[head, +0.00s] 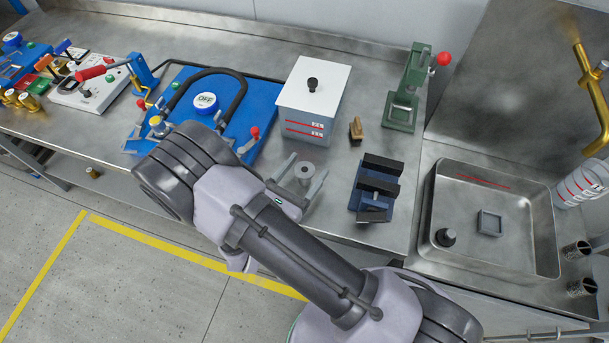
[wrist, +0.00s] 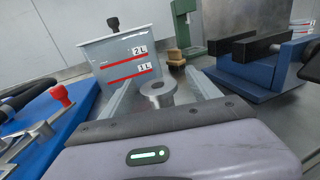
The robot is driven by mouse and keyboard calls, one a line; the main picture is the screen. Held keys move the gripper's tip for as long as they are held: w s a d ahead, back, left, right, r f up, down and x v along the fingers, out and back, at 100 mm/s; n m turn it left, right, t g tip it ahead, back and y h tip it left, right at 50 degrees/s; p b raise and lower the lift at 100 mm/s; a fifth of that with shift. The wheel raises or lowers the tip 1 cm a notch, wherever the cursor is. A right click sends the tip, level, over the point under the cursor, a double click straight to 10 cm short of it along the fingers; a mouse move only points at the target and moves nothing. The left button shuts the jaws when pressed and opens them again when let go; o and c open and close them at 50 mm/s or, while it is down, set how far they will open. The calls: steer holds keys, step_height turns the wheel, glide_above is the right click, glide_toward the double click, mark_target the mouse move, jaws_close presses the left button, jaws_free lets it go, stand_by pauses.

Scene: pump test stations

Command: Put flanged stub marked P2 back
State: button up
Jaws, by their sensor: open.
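A grey flanged stub (head: 304,170) with a round hole in its top stands between the two fingers of my gripper (head: 303,174), near the front edge of the steel bench. In the wrist view the stub (wrist: 157,92) shows upright between the fingertips (wrist: 162,80), with a gap on each side. My gripper is open. No P2 mark is readable on the stub, and its lower part is partly hidden. The blue pump station (head: 221,112) with a round OFF disc and a black hose lies to the left, partly behind my arm.
A white lidded box (head: 312,100) with red level lines stands behind the stub. A blue vise (head: 376,187) is to its right, with a small brown block (head: 356,130) and a green press (head: 407,92) behind. A sink (head: 495,215) is at far right.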

steer(key=x, duration=0.3)
steer(key=shift+w+d+f+b, duration=0.1)
steer(key=shift+w+f+b, duration=0.1)
steer(key=shift+w+b, duration=0.1)
jaws_close()
